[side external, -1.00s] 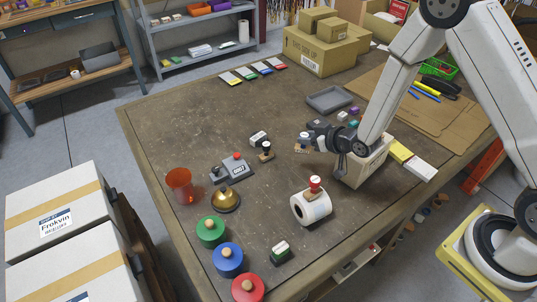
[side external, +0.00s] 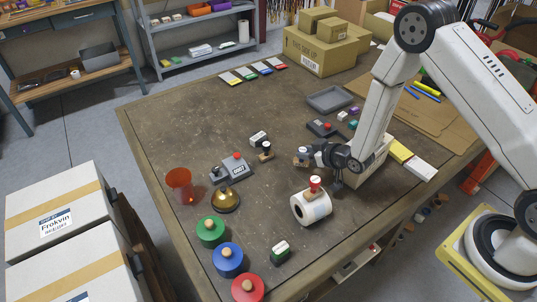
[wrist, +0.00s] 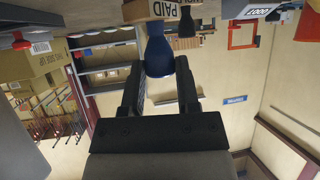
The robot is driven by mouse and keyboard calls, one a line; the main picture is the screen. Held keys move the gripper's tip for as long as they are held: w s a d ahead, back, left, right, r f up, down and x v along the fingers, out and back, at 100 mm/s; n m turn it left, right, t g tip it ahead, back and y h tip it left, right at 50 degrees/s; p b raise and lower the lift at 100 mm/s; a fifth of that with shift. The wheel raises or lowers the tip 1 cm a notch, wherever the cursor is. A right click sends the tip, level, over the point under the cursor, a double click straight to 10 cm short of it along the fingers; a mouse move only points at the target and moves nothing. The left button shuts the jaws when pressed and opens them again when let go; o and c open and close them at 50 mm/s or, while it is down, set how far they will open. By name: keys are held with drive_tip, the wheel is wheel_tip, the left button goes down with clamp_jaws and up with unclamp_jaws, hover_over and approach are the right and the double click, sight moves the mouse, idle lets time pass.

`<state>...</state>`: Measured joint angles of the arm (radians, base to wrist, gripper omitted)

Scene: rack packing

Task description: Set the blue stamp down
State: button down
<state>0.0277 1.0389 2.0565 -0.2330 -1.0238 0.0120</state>
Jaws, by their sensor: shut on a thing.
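The blue stamp (side external: 301,155) has a blue handle and a wooden block. My gripper (side external: 311,153) is shut on it and holds it out to the left of the wrist, over the middle of the table. In the wrist view the blue handle (wrist: 160,58) is between my two black fingers (wrist: 160,88). Its wooden block (wrist: 165,9), marked PAID, is at the top edge of that view. I cannot tell whether the block touches the table.
A black-handled stamp (side external: 266,151) stands just left of the blue one. A white roll (side external: 312,208) with a red-handled stamp (side external: 315,184) is in front. A grey tray (side external: 330,99) and a dark device (side external: 322,127) lie behind. Bare table (side external: 255,215) shows front left.

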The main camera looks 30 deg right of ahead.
drive_tip(key=shift+f, duration=1.05)
drive_tip(key=shift+f, duration=0.1)
drive_tip(key=shift+c, duration=1.7)
unclamp_jaws()
drive_tip(key=v, duration=1.2)
drive_tip(key=shift+w+r, duration=0.1)
drive_tip(key=shift+r, duration=0.15)
